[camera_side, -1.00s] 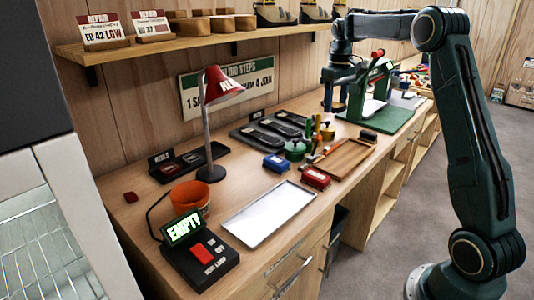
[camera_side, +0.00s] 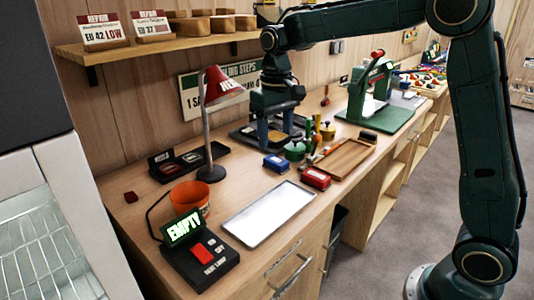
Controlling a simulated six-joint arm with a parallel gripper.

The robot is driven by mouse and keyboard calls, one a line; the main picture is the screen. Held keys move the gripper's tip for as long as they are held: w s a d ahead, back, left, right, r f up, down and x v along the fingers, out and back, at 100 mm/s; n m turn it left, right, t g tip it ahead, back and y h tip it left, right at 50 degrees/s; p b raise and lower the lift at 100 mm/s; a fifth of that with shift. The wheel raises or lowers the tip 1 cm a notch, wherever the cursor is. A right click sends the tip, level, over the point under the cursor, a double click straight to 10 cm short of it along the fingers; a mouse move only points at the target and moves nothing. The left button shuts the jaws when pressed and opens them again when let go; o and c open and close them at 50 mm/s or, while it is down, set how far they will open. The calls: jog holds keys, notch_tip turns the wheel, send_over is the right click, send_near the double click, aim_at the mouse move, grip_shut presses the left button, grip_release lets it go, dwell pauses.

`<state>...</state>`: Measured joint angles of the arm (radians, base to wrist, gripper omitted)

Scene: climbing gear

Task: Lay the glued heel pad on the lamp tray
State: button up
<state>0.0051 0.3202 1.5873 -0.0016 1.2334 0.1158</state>
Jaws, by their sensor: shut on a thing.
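My gripper (camera_side: 275,131) is over the black trays behind the middle of the bench, fingers pointing down. A flat pale metal tray (camera_side: 268,213) lies empty near the bench's front edge, in front of and to the right of the red lamp (camera_side: 223,86). My gripper is behind this tray, well apart from it.
An orange pot (camera_side: 190,197) and a box with a lit EMPTY sign (camera_side: 186,229) stand left of the pale tray. A green press (camera_side: 378,92) stands farther back.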

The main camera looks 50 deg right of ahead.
aim_at(273, 211)
jog(key=shift+s+a, duration=0.1)
jog(key=shift+a, duration=0.25)
jog(key=shift+f, duration=0.15)
notch_tip(273, 211, down, 20)
jog(key=shift+r, duration=0.1)
dwell(0.8)
jog(key=o, duration=1.1)
